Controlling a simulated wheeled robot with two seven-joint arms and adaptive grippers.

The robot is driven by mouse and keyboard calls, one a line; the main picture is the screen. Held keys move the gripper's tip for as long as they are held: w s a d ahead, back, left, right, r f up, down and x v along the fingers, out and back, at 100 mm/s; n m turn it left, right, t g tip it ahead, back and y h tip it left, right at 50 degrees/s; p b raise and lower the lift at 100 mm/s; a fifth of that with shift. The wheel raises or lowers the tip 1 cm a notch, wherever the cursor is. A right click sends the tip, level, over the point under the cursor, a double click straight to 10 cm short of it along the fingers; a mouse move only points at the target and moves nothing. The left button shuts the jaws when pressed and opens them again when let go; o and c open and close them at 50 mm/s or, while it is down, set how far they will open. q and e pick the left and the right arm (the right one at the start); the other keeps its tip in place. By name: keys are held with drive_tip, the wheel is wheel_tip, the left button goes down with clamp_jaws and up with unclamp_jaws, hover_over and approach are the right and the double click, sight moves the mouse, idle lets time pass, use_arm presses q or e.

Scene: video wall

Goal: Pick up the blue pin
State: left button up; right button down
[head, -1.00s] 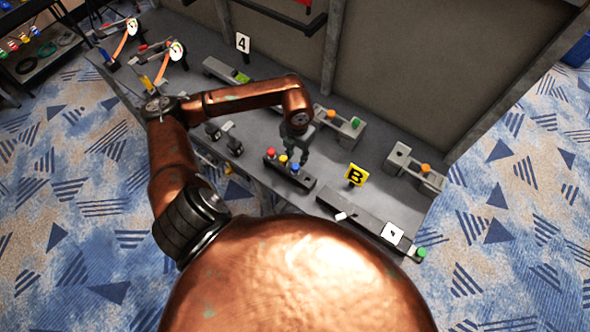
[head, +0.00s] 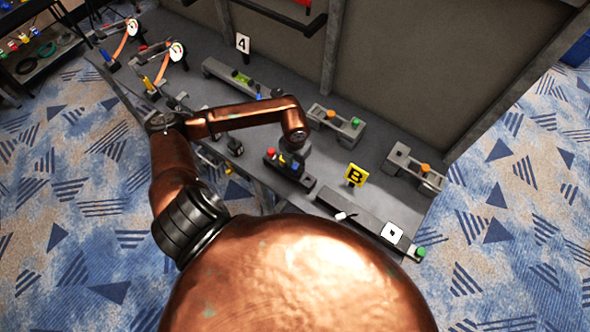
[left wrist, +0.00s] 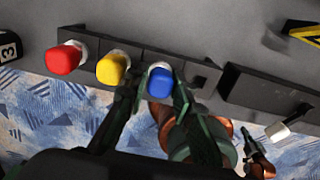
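The blue pin (left wrist: 160,82) stands at the right end of a row on a dark block (left wrist: 205,76), beside the yellow pin (left wrist: 112,68) and the red pin (left wrist: 65,58). In the head view the blue pin (head: 295,167) is partly covered by my left gripper (head: 294,158). In the left wrist view my left gripper (left wrist: 160,86) is open, with one finger on each side of the blue pin. A narrow gap shows at the pin's sides. A small green and copper part (left wrist: 255,152) in the left wrist view may be my right gripper; its fingers are unclear.
A yellow "B" sign (head: 354,174) stands to the right of the block, near a long dark fixture (head: 362,218) with a white tile (head: 392,232). More fixtures (head: 338,120) stand behind, near the back panel (head: 410,70). The grey bench is crowded.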

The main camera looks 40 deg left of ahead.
use_arm(q)
clamp_jaws()
wheel_tip(320, 180, up, 10)
drive_tip(key=shift+r, duration=0.1)
idle(0.5)
idle(0.5)
